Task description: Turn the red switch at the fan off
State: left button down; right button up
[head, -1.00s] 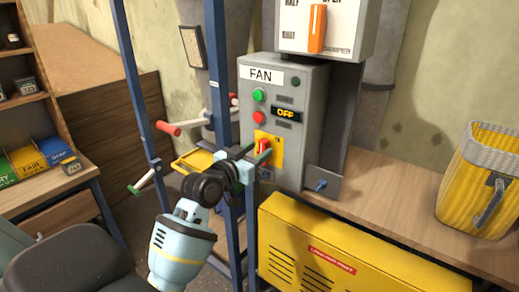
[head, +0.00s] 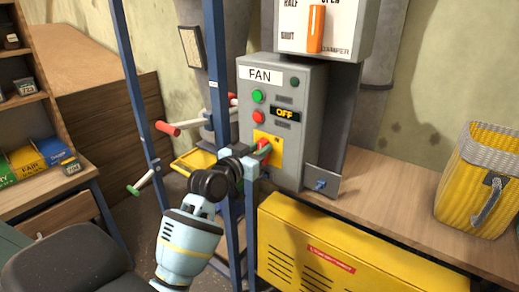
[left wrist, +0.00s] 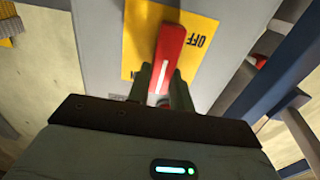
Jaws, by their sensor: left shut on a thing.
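The grey fan box (head: 312,120) stands upright on the bench, with a FAN label and a small display reading OFF. Low on its front is a yellow plate (head: 276,151) with the red switch (head: 264,143). My left gripper (head: 260,159) is at the switch, its fingers partly covering it. In the left wrist view the fingers (left wrist: 162,85) sit on both sides of the red switch handle (left wrist: 170,48) and are shut on it. The handle tilts slightly there, with the word OFF on the yellow plate (left wrist: 199,40) to its right. My right gripper is not in view.
A green button (head: 257,96) and a red button (head: 258,117) are above the plate. A damper panel with an orange lever (head: 316,28) is above the box. Blue posts (head: 215,60) stand close left of it. A yellow basket (head: 480,180) is on the bench at right.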

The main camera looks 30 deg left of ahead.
pick_arm(q)
jog(key=n, duration=0.4)
jog(key=shift+a+f, duration=0.1)
jog(key=shift+a, duration=0.25)
jog(key=shift+a+f+n, duration=0.2)
jog(key=shift+f+n, duration=0.1)
jog(key=shift+n, duration=2)
jog(key=shift+a+f+n, duration=0.2)
jog(key=shift+f+n, duration=0.05)
jog(key=shift+n, duration=2.05)
jog(key=shift+a+f+n, duration=0.2)
jog(key=shift+f+n, duration=0.1)
jog(key=shift+n, duration=2)
jog(key=c, duration=1.2)
grip_release()
jog(key=shift+c, duration=0.2)
